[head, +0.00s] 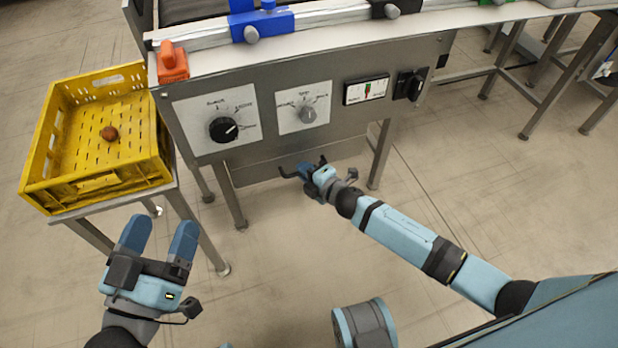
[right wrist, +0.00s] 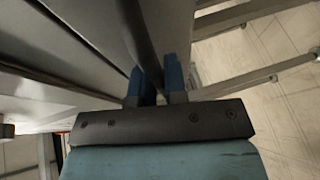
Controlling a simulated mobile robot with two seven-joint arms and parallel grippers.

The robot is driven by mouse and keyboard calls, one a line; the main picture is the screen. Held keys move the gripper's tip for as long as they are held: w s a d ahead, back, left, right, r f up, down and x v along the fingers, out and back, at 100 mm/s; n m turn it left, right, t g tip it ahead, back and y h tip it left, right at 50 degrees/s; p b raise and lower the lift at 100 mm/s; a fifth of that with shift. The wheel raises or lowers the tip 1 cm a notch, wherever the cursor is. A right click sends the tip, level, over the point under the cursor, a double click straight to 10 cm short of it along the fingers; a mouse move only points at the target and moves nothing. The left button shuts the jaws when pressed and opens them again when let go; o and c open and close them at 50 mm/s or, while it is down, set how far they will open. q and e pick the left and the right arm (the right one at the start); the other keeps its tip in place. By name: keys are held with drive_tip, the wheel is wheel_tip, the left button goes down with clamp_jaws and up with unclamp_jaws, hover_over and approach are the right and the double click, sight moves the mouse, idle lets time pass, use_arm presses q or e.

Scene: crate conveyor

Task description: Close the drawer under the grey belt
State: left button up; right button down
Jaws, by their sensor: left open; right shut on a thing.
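The grey drawer (head: 255,172) sits low under the control panel of the grey belt unit in the head view. How far it stands out is hard to tell. My right gripper (head: 305,172) is at the drawer's front, shut on its dark handle (head: 323,160). In the right wrist view, the blue fingers (right wrist: 157,85) stand on either side of the dark handle bar (right wrist: 148,45). My left gripper (head: 158,230) is open and empty, in front of the yellow crate's stand and away from the drawer.
The control panel carries a black knob (head: 223,129), a grey knob (head: 308,114) and a black switch (head: 408,85). An orange block (head: 172,62) sits at its left corner. A yellow crate (head: 42,190) holding a brown round thing (head: 109,133) stands left. Floor in front is clear.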

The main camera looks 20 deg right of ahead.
drive_tip(key=shift+w+r, duration=0.1)
drive_tip(key=shift+w, duration=0.3)
drive_tip(key=c, duration=1.5)
unclamp_jaws()
drive_tip(key=shift+w, duration=0.1)
drive_tip(key=shift+o, duration=0.2)
